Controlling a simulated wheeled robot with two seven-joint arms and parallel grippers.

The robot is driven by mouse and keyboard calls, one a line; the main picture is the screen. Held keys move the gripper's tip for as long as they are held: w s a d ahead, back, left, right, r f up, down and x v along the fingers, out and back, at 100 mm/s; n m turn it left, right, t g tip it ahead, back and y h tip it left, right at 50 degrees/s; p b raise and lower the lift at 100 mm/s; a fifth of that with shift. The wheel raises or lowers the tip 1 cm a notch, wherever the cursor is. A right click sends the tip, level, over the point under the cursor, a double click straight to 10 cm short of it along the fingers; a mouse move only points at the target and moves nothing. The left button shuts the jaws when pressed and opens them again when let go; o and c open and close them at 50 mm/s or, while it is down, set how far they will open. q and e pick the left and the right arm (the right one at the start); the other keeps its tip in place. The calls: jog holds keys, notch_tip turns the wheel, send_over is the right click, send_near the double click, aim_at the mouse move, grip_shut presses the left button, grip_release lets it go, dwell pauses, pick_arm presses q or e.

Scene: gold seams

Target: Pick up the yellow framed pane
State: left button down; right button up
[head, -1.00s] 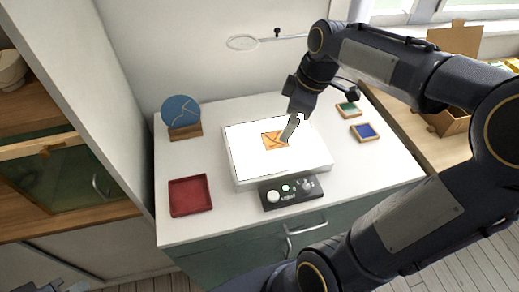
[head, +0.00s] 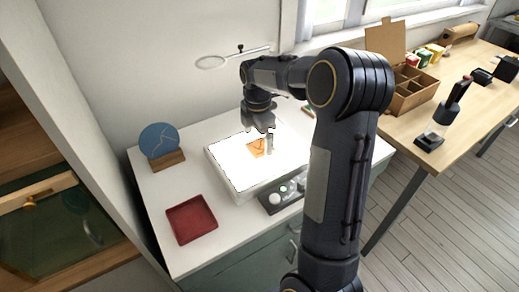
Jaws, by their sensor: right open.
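The yellow framed pane (head: 255,149) looks orange, with dark lines across it. It lies on the bright white light panel (head: 228,175) on the counter. My right gripper (head: 264,139) is open and points down just above the pane's right side. One finger hides part of the pane's right edge. I cannot tell whether the fingers touch the pane or are beside it. My left gripper is not in view.
A red tray (head: 191,219) is at the front left, and a blue disc (head: 159,140) stands in a wooden holder behind it. A control box (head: 281,196) sits before the panel. A divided cardboard box (head: 411,91) is on the right table. My right arm hides the counter's right part.

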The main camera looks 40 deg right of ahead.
aim_at(257, 148)
jog(key=shift+f, duration=1.6)
jog(key=shift+c, duration=0.3)
jog(key=c, duration=1.1)
jog(key=shift+c, duration=0.2)
jog(key=shift+r, duration=0.15)
